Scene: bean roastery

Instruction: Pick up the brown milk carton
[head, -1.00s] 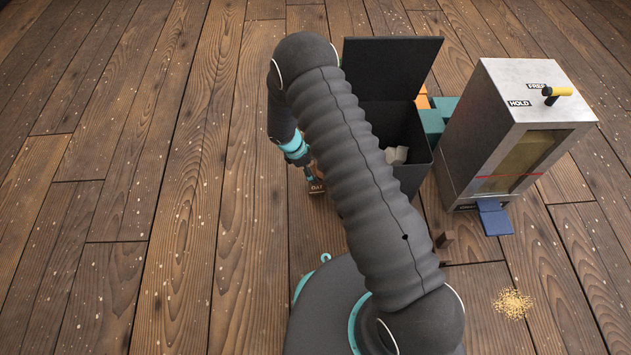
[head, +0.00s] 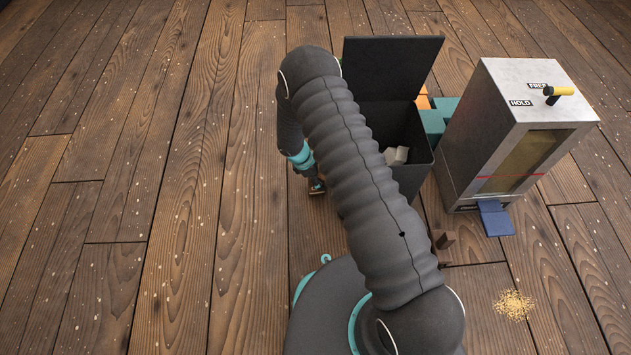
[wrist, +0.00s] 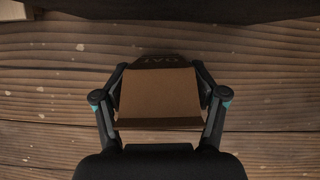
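The brown milk carton shows in the wrist view (wrist: 160,95), seen from above, with dark lettering on a dark band at its far side. In the head view it is a small brown patch (head: 317,193) on the floor, mostly hidden under my gripper (head: 314,184). In the wrist view my gripper (wrist: 160,66) has its two fingers wide apart, one along the left side of the carton and one along the right. I see no clear sign of them squeezing it.
A dark open bin (head: 418,172) with pale pieces inside stands right of my gripper. A metal dispenser (head: 480,140) with a yellow-tipped lever and blue flap is further right. Spilled grain (head: 513,304) lies at lower right. The wooden floor at left is clear.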

